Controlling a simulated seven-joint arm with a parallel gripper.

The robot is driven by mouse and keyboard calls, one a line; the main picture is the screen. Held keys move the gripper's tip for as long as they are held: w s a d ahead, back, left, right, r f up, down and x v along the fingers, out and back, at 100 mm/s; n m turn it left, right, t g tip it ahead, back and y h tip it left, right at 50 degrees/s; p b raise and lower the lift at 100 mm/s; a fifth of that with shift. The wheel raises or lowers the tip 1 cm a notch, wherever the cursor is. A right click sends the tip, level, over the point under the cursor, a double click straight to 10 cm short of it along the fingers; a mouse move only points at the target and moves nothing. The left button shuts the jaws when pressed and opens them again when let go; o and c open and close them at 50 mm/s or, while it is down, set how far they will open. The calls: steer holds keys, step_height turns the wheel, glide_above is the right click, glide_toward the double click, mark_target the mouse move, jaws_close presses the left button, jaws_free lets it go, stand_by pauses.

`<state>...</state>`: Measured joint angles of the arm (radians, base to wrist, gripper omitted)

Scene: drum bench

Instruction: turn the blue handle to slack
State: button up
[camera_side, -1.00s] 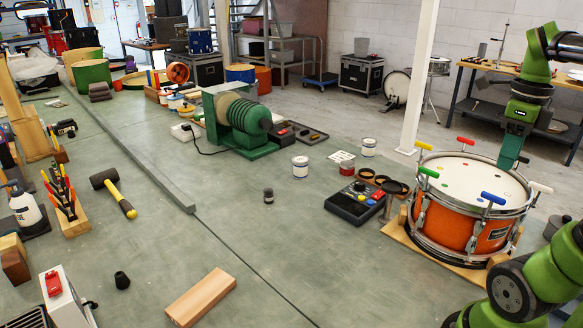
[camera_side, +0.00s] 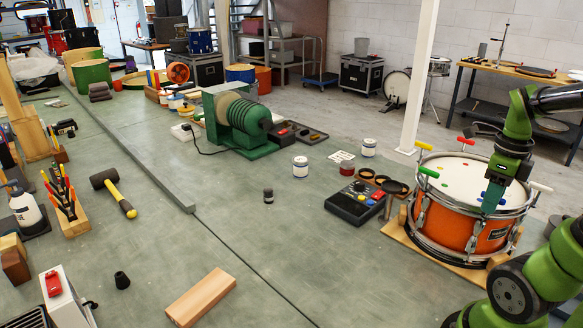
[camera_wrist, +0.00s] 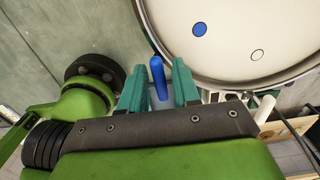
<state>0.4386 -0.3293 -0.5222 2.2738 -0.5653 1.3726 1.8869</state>
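The orange snare drum (camera_side: 455,232) stands on a wooden base at the right of the side view. Its rim carries handles of several colours. The blue handle (camera_wrist: 157,72) shows in the wrist view between my gripper's two teal fingers, just outside the drum's rim. My gripper (camera_side: 489,207) points down at the near right side of the drum and hides the blue handle in the side view. The fingers are open, with a small gap visible on each side of the handle. The handle's lower end is hard to see.
A blue dot (camera_wrist: 200,30) marks the drumhead.

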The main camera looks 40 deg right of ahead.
jaws_close()
